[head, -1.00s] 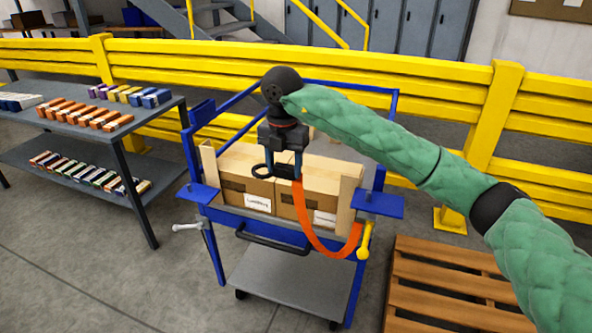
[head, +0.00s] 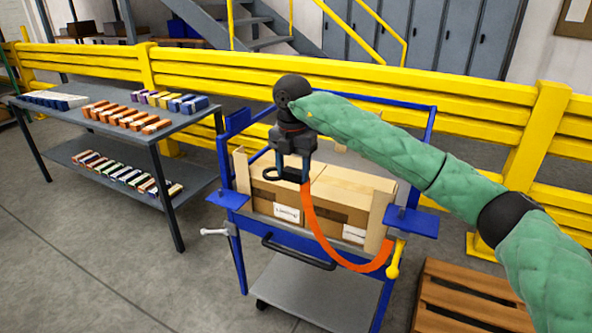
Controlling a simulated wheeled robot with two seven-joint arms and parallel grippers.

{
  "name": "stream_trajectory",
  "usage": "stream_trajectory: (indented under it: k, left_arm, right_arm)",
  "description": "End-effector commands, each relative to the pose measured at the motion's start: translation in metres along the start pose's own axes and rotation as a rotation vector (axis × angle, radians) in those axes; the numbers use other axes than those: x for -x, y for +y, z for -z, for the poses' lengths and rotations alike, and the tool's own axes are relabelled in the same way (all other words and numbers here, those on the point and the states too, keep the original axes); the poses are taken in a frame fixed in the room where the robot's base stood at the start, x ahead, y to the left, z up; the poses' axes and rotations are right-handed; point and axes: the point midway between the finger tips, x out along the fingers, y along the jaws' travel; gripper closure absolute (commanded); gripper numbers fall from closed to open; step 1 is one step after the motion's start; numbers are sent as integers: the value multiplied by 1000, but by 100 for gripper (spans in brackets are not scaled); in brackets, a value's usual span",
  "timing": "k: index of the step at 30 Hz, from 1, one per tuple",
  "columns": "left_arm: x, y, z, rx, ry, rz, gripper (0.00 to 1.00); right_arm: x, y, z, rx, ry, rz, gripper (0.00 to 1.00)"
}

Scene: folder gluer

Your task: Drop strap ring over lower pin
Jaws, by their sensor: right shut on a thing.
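My right gripper (head: 289,172) is shut on the black end piece of an orange strap (head: 318,225). The black strap ring (head: 271,174) sticks out to the left of the fingers, above the left carton. The strap hangs down in a curve in front of the cartons to the cart's right side, near a yellow lever (head: 394,262). A light grey pin-like piece (head: 214,232) juts out at the cart's lower left, below the left blue plate (head: 228,199). The ring is apart from it, higher and to the right. My left gripper is not in view.
The blue cart (head: 240,262) carries cartons (head: 325,212) between wooden boards. A right blue plate (head: 412,221) has a small upright stub. A grey shelf table (head: 180,132) with small boxes stands left, a wooden pallet (head: 470,300) right, a yellow barrier (head: 400,88) behind.

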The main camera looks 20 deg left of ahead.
Motion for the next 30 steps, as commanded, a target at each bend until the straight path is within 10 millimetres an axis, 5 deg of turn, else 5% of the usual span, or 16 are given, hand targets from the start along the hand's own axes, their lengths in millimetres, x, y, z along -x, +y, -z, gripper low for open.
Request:
stream_trajectory:
  k: [21,30]
  left_arm:
    - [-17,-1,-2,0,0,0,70]
    - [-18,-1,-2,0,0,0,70]
  right_arm:
    - [-14,91,-16,0,0,1,71]
    - [-16,109,-21,0,-1,0,71]
